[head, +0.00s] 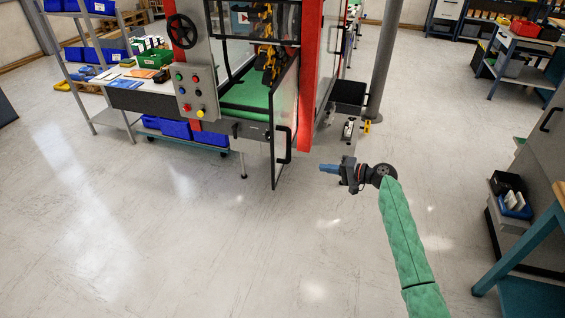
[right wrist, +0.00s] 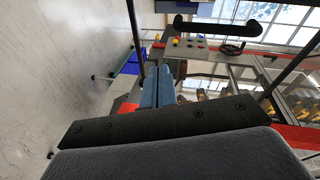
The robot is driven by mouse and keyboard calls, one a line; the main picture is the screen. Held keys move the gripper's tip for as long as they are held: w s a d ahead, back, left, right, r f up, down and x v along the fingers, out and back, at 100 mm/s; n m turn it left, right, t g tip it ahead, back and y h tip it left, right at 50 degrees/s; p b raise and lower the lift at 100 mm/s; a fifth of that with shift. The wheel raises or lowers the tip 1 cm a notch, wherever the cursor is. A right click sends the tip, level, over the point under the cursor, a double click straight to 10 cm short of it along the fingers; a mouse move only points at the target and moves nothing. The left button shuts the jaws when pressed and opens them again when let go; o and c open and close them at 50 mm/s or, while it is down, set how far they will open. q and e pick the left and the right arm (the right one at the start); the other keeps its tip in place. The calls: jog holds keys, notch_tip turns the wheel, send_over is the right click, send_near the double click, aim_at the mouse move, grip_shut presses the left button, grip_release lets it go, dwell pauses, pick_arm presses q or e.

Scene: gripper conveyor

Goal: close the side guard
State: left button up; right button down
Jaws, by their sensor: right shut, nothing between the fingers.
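The side guard (head: 287,105) is a clear panel in a dark frame, hinged on the red machine frame. It stands open, swung out towards me, with a black bar handle (head: 283,146) near its lower free edge. My right gripper (head: 322,168) has blue fingers, shut and empty, to the right of the guard and apart from the handle. In the right wrist view the shut blue fingers (right wrist: 158,88) point towards the machine, and a black bar handle (right wrist: 230,28) crosses above them. My left gripper is not in view.
A control box with coloured buttons (head: 196,92) and a green conveyor belt (head: 245,95) are left of the guard. A black bin (head: 348,97) and grey post (head: 384,60) stand behind my right gripper. A grey cabinet (head: 540,150) is at right. The floor in front is clear.

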jog(key=s+a+r+g+y, duration=0.2)
jog(key=s+r+y, duration=0.1)
jog(key=r, duration=0.1)
jog(key=p, duration=0.4)
send_near(274, 158)
jog(key=a, duration=0.1)
jog(key=shift+g, duration=0.3)
jog(key=p+x, duration=0.1)
jog(key=x, duration=0.1)
jog(key=w+p+x, duration=0.1)
jog(key=p+x, duration=0.1)
jog(key=shift+w+a+f, duration=0.1)
jog(key=shift+a, duration=0.15)
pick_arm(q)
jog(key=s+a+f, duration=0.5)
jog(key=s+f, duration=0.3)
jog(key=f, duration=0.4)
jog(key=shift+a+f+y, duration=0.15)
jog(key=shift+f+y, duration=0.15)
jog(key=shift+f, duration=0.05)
pick_arm(e)
jog(key=shift+w+a+f, duration=0.1)
jog(key=shift+a+f, duration=0.05)
jog(key=shift+a, duration=0.35)
jog(key=shift+a+m, duration=0.1)
jog(key=shift+m, duration=0.2)
